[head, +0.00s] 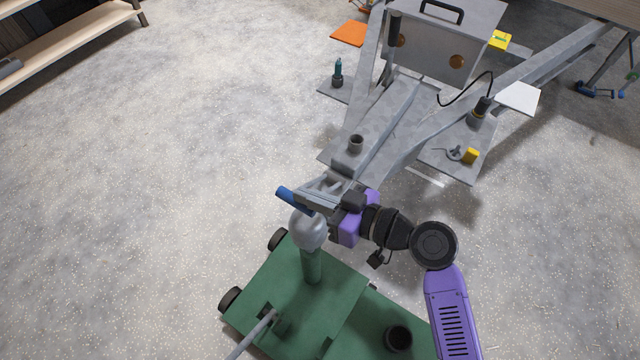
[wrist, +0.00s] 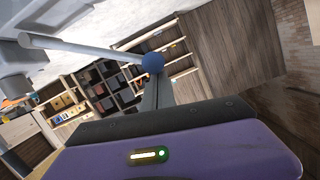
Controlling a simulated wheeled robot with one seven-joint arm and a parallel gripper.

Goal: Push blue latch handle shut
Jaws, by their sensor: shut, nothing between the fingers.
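The blue latch handle (head: 286,194) shows in the head view at the front end of the grey trailer coupler (head: 312,187), above a silvery ball. In the wrist view a round blue end (wrist: 152,62), which looks like the handle's, sits just beyond my fingertips. My gripper (head: 312,200) is shut and empty, with its fingers pointing left beside the handle. Its fingers (wrist: 152,86) also show in the wrist view. I cannot tell whether they touch the handle. My gripper and wrist hide part of the coupler.
The silvery ball (head: 308,228) tops a post on a green wheeled cart (head: 275,300) below my gripper. The grey trailer frame (head: 385,120) extends up and right, carrying small tools and a box (head: 440,45). Speckled floor at left is clear; a wooden shelf (head: 70,35) stands far left.

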